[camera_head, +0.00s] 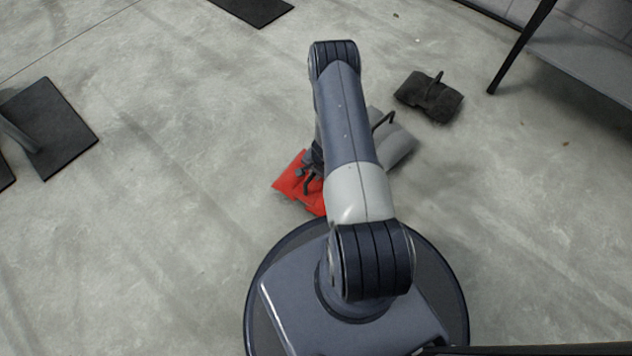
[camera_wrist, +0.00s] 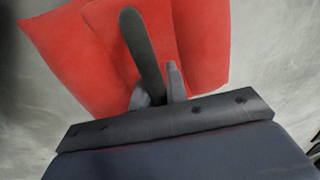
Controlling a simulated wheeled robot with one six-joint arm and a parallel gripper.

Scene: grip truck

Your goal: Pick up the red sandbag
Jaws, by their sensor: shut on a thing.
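The red sandbag (camera_head: 290,184) is close in front of my base in the head view, partly hidden by my arm. It fills much of the upper wrist view (camera_wrist: 90,50). A dark strap handle (camera_wrist: 141,52) stands up along its middle. My gripper (camera_wrist: 160,88) is shut on this handle, with a finger on each side of it. In the head view my gripper (camera_head: 311,178) is right over the bag and mostly hidden behind my arm. I cannot tell whether the bag is clear of the floor.
A grey sandbag (camera_head: 398,140) lies just right of the red one, partly behind my arm. A black sandbag (camera_head: 430,97) lies farther right. A dark base plate (camera_head: 48,128) with a post is at the left. A table leg (camera_head: 519,50) stands at the upper right.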

